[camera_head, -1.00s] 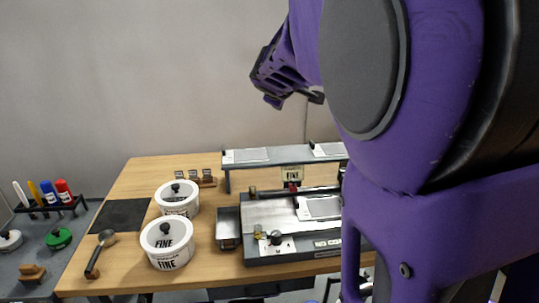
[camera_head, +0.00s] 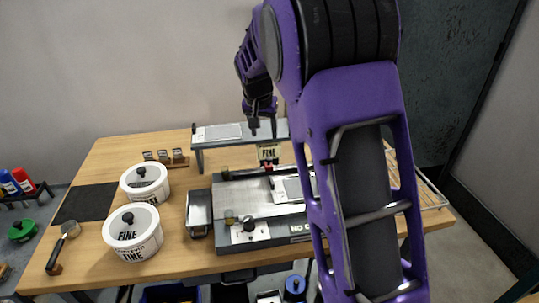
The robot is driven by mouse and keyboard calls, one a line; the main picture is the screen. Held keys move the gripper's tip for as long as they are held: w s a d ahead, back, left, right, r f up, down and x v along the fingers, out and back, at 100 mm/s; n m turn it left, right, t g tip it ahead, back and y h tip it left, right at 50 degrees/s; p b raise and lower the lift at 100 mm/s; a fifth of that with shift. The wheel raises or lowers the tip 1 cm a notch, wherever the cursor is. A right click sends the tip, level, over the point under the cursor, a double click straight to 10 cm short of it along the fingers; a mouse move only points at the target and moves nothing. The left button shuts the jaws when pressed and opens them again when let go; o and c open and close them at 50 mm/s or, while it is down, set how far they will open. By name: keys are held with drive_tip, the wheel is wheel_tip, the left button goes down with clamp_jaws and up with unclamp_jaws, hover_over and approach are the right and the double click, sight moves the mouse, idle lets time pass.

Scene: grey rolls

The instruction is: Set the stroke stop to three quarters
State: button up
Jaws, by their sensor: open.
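The grey machine (camera_head: 225,200) stands on the wooden table. On its front left is a light plate (camera_head: 262,233) with a black knob (camera_head: 248,224) and a small brass-coloured piece (camera_head: 229,217). My gripper (camera_head: 263,128) is open and empty, pointing down in front of the raised shelf, above the machine. My arm hides the machine's right side.
A raised shelf (camera_head: 205,141) stands behind the machine. Left of the machine are a metal tray (camera_head: 199,226), two white FINE tubs (camera_head: 133,240) (camera_head: 145,181), a dark mat (camera_head: 85,203) and a scoop (camera_head: 62,243). A wire rack (camera_head: 428,190) is at the right.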

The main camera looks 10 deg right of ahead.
sight(269, 158)
drive_tip(key=x, duration=1.3)
drive_tip(key=shift+w+d+f, duration=0.15)
drive_tip(key=shift+w, duration=0.1)
drive_tip(key=shift+c, duration=0.3)
clamp_jaws()
idle(0.5)
